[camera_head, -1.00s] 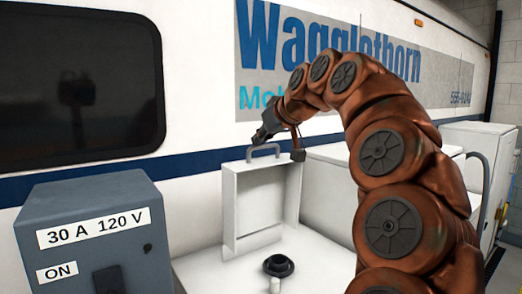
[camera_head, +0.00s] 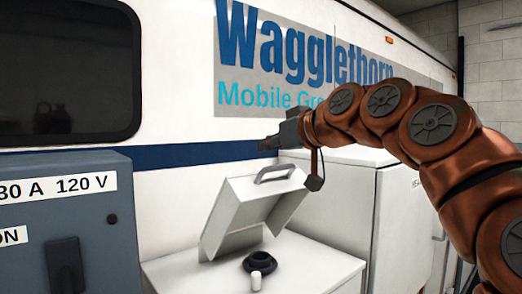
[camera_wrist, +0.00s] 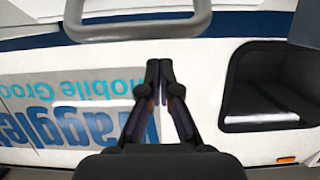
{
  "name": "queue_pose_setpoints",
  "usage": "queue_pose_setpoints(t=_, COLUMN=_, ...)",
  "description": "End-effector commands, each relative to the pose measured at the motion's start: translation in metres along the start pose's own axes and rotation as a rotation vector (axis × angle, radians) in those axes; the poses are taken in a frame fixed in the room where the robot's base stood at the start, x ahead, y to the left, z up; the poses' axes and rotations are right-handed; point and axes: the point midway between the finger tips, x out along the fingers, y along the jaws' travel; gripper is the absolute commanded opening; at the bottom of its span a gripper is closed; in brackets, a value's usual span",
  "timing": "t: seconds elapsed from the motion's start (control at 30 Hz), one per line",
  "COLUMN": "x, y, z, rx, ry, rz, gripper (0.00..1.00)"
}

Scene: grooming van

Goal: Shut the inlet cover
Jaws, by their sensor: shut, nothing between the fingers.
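The inlet cover (camera_head: 238,200) is a white shallow box lid with a grey handle (camera_head: 275,172) on its upper edge. It stands part open, tilted forward over the white cabinet top, its hollow side turned downward. The black round inlet (camera_head: 262,262) is uncovered below it. My gripper (camera_head: 264,145) is shut and empty, above the handle in the head view. In the wrist view my shut fingertips (camera_wrist: 160,66) point at the van wall, and the handle (camera_wrist: 140,27) crosses the top of the picture, apart from the tips. Whether any part of my gripper touches the cover I cannot tell.
A small white cylinder (camera_head: 256,281) stands beside the inlet. A grey power box (camera_head: 75,215) is at the left. A white cabinet (camera_head: 345,200) stands at the right, under my arm. The van wall (camera_head: 185,110) is close behind.

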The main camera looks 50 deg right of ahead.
Motion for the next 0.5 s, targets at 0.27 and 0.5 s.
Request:
queue_pose_setpoints(t=0.27, x=-0.0081, y=0.0, z=0.0112, rx=0.0, ry=-0.002, rz=-0.001, gripper=0.0)
queue_pose_setpoints(t=0.5, x=-0.0096, y=-0.0001, z=0.012, rx=0.0, ry=-0.003, rz=-0.001, gripper=0.0)
